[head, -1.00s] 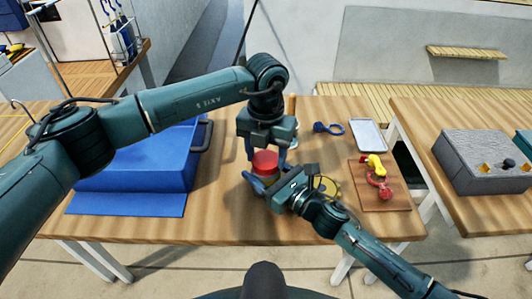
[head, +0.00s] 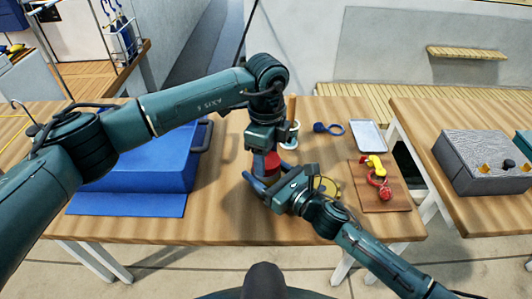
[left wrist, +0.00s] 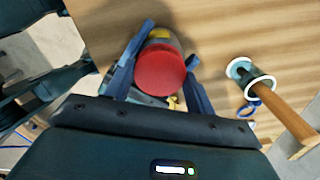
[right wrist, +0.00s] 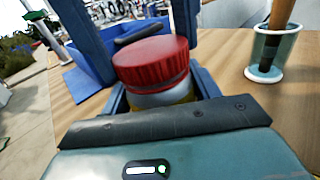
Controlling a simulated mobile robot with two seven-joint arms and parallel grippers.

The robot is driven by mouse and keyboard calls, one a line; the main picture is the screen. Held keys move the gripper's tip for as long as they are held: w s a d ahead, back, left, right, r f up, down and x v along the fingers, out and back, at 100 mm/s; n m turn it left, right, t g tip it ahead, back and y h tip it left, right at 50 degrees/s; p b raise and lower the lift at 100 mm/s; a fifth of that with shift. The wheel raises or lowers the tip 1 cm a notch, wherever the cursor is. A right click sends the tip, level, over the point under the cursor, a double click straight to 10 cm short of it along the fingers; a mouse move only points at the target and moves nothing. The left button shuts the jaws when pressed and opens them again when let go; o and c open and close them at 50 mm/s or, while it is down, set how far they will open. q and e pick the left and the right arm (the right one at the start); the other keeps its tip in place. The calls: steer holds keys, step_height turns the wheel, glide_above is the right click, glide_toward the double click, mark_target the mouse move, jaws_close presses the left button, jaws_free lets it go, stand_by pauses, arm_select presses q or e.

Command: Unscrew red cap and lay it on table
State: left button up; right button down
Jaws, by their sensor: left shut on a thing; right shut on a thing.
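The red cap (right wrist: 152,62) sits on top of a jar (right wrist: 163,97) with yellowish contents in the right wrist view. I cannot tell how far the cap is threaded on. My left gripper (head: 268,158) reaches down from above and is shut on the red cap, which shows between its blue fingers in the left wrist view (left wrist: 160,70). My right gripper (head: 268,186) comes in from the side, below the cap, and is shut on the jar body. The jar stands on the wooden table (head: 230,205); its base is hidden by my right gripper.
A cup with a wooden handle (right wrist: 270,50) stands close behind the jar. A blue case (head: 140,160) fills the table's left. A yellow disc (head: 328,187), a board (head: 372,201) with red and yellow pieces, and a tray (head: 368,136) lie right. Bare table shows in front.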

arm_select(q)
steer(key=shift+r, duration=0.2)
stand_by(0.4)
steer(key=shift+r, duration=0.9)
steer(key=shift+r, duration=2)
arm_select(e)
steer(key=shift+c, duration=1.4)
jaws_free()
